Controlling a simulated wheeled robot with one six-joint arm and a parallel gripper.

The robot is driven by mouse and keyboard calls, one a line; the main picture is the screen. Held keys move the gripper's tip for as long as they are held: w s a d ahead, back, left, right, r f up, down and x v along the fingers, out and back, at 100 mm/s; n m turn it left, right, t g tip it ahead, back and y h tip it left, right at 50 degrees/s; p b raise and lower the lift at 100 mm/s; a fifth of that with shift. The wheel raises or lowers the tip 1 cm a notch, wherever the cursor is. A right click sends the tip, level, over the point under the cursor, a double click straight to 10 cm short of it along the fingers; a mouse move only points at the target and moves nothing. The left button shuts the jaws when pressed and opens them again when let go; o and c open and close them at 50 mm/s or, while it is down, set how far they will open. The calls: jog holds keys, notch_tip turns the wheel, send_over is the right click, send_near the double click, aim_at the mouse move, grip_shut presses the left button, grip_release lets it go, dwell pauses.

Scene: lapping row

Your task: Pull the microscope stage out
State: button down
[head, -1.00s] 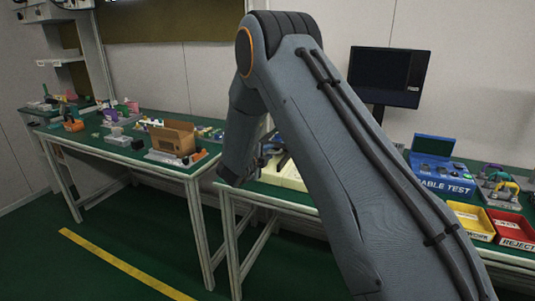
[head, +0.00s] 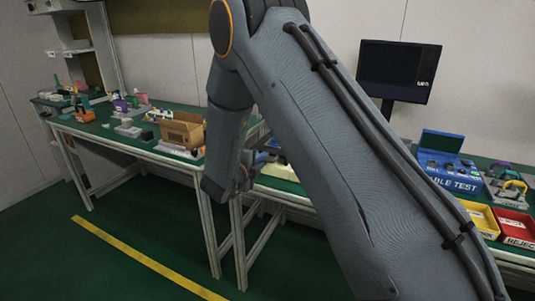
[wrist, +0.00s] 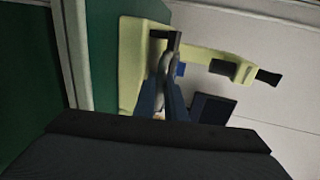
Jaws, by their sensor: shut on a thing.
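The pale yellow-cream microscope (wrist: 130,62) shows sideways in the wrist view, with a long arm and a black end part. In the head view a small cream part of it (head: 283,171) shows behind my arm. My gripper (wrist: 167,88) is at the microscope, its blue-grey fingers shut around a grey, curved handle-like part (wrist: 171,52) beside a dark bar. I take this part to belong to the stage; how far the stage is out I cannot tell. In the head view my arm hides the fingertips and most of the microscope.
A green-topped bench (head: 120,135) on the left carries a cardboard box (head: 181,130) and small parts. Right of my arm are a blue cable test box (head: 447,165), a yellow bin (head: 478,218) and a red reject bin (head: 515,226). A monitor (head: 399,72) stands behind. Open floor lies at lower left.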

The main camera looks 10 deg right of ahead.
jog(key=shift+s+a+f, duration=0.1)
jog(key=shift+s, duration=0.05)
jog(key=c, duration=1.8)
grip_release()
jog(key=shift+s+a, duration=0.1)
jog(key=shift+a, duration=0.05)
jog(key=shift+d, duration=0.2)
jog(key=v, duration=0.7)
jog(key=shift+s+a+b, duration=0.3)
jog(key=shift+b, duration=0.1)
